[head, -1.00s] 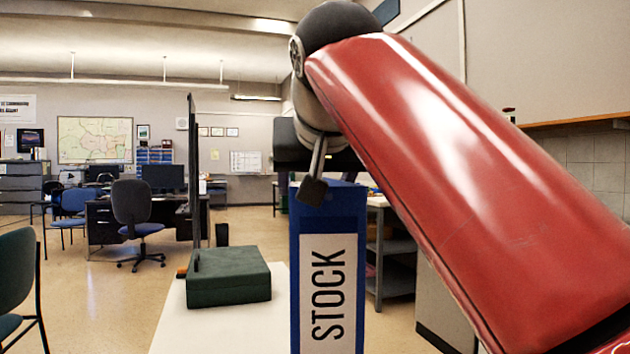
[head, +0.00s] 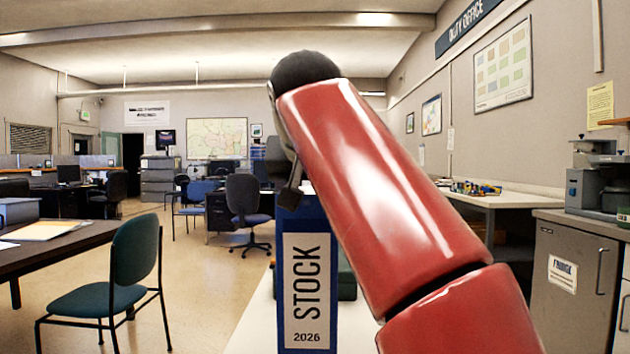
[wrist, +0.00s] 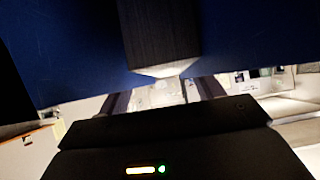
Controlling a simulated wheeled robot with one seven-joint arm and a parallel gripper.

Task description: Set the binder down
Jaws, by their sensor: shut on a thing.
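The blue binder (head: 307,235) stands upright in the head view, with a white label reading STOCK 2026 facing me. My gripper (head: 290,193) is at its top edge and shut on it; my red arm hides part of the gripper and the binder's right side. In the wrist view the binder's blue surface (wrist: 60,50) fills the upper part, close to the camera. A white tabletop (head: 258,325) lies behind and beside the binder. The binder's bottom is out of view, so I cannot tell whether it touches anything.
A dark green box (head: 347,280) sits on the white tabletop, mostly hidden behind the binder and arm. A green chair (head: 118,265) and a dark desk (head: 50,250) stand at left. Open floor lies between chair and tabletop.

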